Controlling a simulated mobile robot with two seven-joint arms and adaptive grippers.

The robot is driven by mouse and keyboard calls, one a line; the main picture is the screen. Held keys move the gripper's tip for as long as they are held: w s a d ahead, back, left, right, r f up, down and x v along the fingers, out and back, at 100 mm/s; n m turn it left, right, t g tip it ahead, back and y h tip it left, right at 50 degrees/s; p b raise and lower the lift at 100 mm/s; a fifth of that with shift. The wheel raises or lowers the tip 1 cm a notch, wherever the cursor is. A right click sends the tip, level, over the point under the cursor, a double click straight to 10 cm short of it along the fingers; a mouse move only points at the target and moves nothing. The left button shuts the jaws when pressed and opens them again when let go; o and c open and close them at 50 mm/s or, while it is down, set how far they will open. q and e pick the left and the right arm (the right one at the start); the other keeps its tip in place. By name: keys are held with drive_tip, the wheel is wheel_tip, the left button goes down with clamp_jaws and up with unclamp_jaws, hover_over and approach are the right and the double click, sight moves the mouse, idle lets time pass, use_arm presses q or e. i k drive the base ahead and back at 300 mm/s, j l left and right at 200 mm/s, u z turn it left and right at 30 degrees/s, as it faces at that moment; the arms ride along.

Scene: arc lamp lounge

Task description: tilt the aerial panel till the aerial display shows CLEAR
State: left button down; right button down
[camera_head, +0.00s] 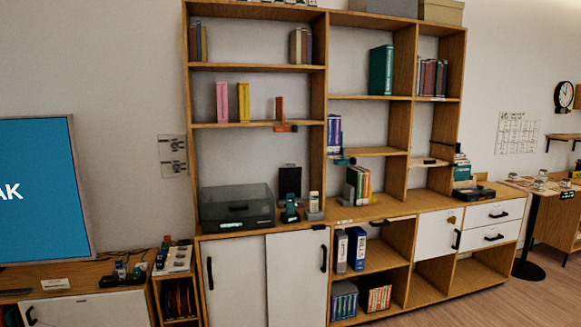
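A large screen (38,195) stands at the left edge on a low wooden cabinet. It is blue and cut off by the frame, and the white letters "AK" show at its left. I cannot tell which thing is the aerial panel. A dark upright panel (290,180) stands on the shelf unit's counter, but I cannot tell what it is. Neither of my grippers is in view.
A wooden shelf unit (258,68) with books, doors and drawers fills the middle. A dark lidded box (237,207) sits on its counter. The low cabinet (88,307) is at lower left. A small table (532,185) stands at right. Wooden floor (500,300) is clear at lower right.

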sight(289, 177)
drive_tip(key=i+l+u, duration=0.1)
drive_tip(key=i+l, duration=0.2)
drive_tip(key=i+l+u, duration=0.1)
drive_tip(key=i+l, duration=0.15)
drive_tip(key=l, duration=0.2)
drive_tip(key=i+l+u, duration=0.1)
drive_tip(key=i+l, duration=0.15)
drive_tip(key=l, duration=0.15)
drive_tip(key=i+l+u, duration=0.1)
drive_tip(key=i+l, duration=0.15)
drive_tip(key=l, duration=0.2)
drive_tip(key=i+l+u, duration=0.1)
drive_tip(key=i+l, duration=0.15)
drive_tip(key=l, duration=0.2)
drive_tip(key=i+j, duration=0.25)
